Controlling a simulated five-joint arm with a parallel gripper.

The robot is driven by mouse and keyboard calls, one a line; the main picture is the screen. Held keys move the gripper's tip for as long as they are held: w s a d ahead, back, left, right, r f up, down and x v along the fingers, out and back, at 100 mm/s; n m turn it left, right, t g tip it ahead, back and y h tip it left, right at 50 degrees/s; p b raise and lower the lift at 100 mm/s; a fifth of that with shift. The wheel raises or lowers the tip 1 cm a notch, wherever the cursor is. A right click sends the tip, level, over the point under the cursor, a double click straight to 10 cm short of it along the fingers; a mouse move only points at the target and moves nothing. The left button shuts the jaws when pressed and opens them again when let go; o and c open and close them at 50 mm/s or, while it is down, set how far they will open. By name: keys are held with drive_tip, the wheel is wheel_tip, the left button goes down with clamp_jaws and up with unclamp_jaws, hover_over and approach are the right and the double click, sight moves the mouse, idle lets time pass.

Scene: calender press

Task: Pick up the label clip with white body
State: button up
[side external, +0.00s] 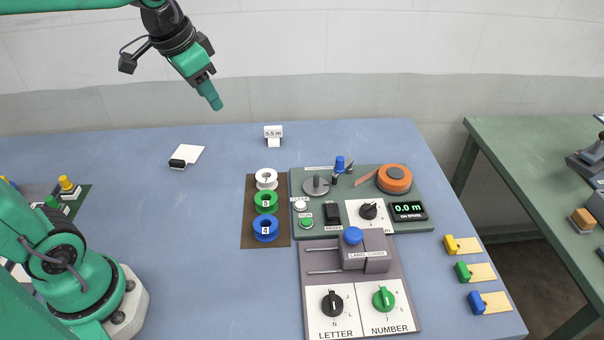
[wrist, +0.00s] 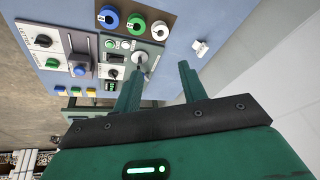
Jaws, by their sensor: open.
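My gripper (side external: 212,101) hangs high above the back of the blue table. In the wrist view my gripper (wrist: 158,82) has its two green fingers apart, with nothing between them. No clip with a plainly white body shows. A flat white piece with a black block (side external: 187,157) at its front edge lies on the table, below and left of my gripper; I cannot tell if it is a label clip. Three clip-like pieces with tan strips lie at the right edge: yellow (side external: 461,246), green (side external: 475,272) and blue (side external: 489,302).
White (side external: 266,178), green (side external: 265,202) and blue (side external: 265,229) spools stand on a brown mat (side external: 248,209). Right of them are a green control panel (side external: 353,225) and a grey label coder (side external: 362,251). A "5.5 m" sign (side external: 273,132) stands behind.

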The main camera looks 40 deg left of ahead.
drive_tip(key=w+a+f+m+g, duration=0.1)
drive_tip(key=w+a+m, duration=0.15)
drive_tip(key=w, duration=0.65)
drive_tip(key=m+g, duration=0.3)
drive_tip(key=m, duration=0.1)
hover_over(270, 127)
drive_tip(key=f, duration=1.7)
drive_tip(key=shift+s+d+f, duration=0.15)
drive_tip(key=shift+s, duration=0.15)
drive_tip(key=shift+w+f, duration=0.2)
drive_tip(key=shift+f, duration=1.55)
drive_tip(key=shift+w+f, duration=0.15)
drive_tip(key=shift+f, duration=2.45)
